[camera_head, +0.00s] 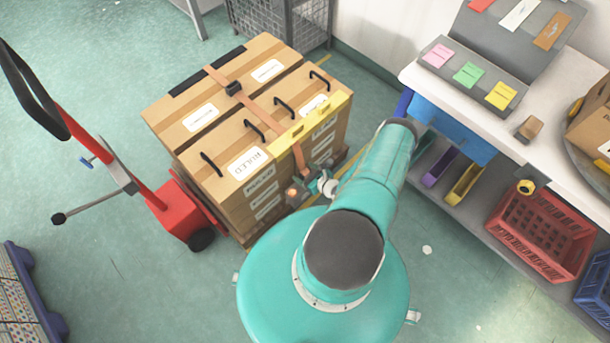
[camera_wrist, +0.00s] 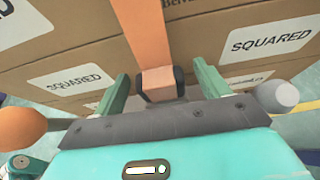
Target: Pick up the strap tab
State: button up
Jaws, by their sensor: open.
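The orange-tan strap (camera_head: 300,156) runs over the stacked cartons and hangs down their front face; it also shows in the wrist view (camera_wrist: 146,30). Its lower end, the strap tab (camera_wrist: 157,77), is a lighter tan piece with dark parts at its sides. My gripper (camera_wrist: 161,80) is open, with one teal finger on each side of the tab. Gaps show between the fingers and the tab. In the head view my gripper (camera_head: 311,184) is low at the cartons' front, partly hidden by my arm, and the tab cannot be made out there.
The cartons (camera_head: 190,153) carry a dark buckle (camera_head: 234,88), black handles and a yellow edge piece (camera_head: 318,122). A red pallet jack (camera_head: 180,211) stands left. A white workbench (camera_head: 470,105) with a red crate (camera_head: 541,228) below stands right. Open floor lies in front.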

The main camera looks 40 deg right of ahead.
jog(key=shift+x, duration=1.15)
jog(key=c, duration=1.1)
jog(key=shift+r, duration=0.1)
notch_tip(320, 180, up, 28)
jog(key=shift+f, duration=0.1)
